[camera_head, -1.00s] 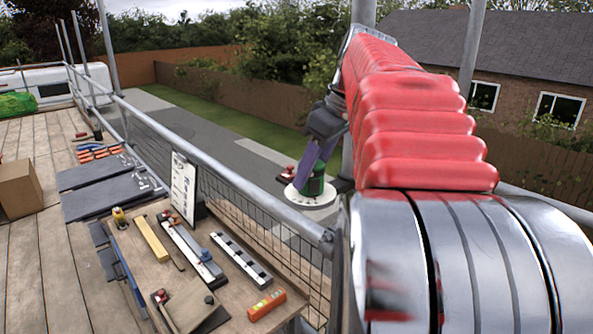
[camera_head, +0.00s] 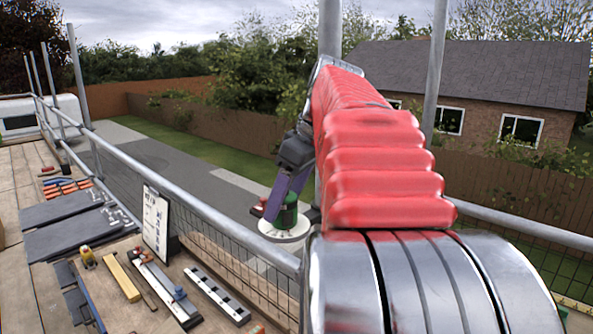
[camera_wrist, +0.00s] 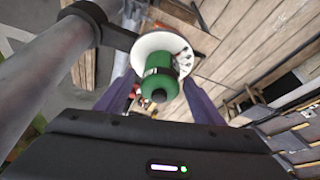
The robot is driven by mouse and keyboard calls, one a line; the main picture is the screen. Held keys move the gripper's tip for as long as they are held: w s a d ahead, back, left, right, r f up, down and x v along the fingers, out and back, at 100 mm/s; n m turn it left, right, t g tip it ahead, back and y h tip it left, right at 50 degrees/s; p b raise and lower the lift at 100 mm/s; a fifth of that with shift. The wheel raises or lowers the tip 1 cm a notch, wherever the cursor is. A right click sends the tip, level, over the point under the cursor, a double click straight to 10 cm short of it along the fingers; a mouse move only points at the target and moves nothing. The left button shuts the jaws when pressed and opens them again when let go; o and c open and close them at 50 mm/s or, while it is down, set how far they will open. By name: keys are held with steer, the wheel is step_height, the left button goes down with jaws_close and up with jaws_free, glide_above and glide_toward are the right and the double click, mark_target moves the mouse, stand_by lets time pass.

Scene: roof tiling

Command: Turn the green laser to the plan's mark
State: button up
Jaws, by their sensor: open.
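The green laser (camera_head: 287,213) stands on a pale round disc (camera_head: 284,233) beside a scaffold pole. In the wrist view, the laser (camera_wrist: 157,80) is a green cylinder with a label, and dark marks lie along the edge of the white disc (camera_wrist: 150,42). My gripper (camera_head: 276,204) has purple fingers and reaches down over the laser. In the wrist view, my gripper (camera_wrist: 158,86) is open, one finger on each side of the laser, with visible gaps. A white plan sheet on a board (camera_head: 156,222) stands by the rail; its writing is too small to read.
A scaffold pole (camera_wrist: 40,75) and its dark bracket (camera_wrist: 95,18) run close to my gripper in the wrist view. A guard rail (camera_head: 215,215) borders the deck. A bench holds a yellow bar (camera_head: 120,278) and a black-and-white strip (camera_head: 217,295).

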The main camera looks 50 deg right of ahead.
steer(key=v, duration=1.3)
steer(key=shift+f, duration=0.15)
stand_by(0.3)
steer(key=w+a+f+m, duration=0.2)
steer(key=a+f, duration=0.9)
steer(key=a, duration=0.5)
steer(key=s+a+f, duration=0.3)
steer(key=a+f, duration=0.3)
steer(key=f, duration=0.4)
steer(key=s+a+f+m+t+h, duration=0.1)
steer(key=s+a+f, duration=0.3)
steer(key=a+f, duration=0.3)
step_height(320, 180, down, 3)
steer(key=shift+s+f, duration=0.15)
steer(key=shift+c, duration=0.5)
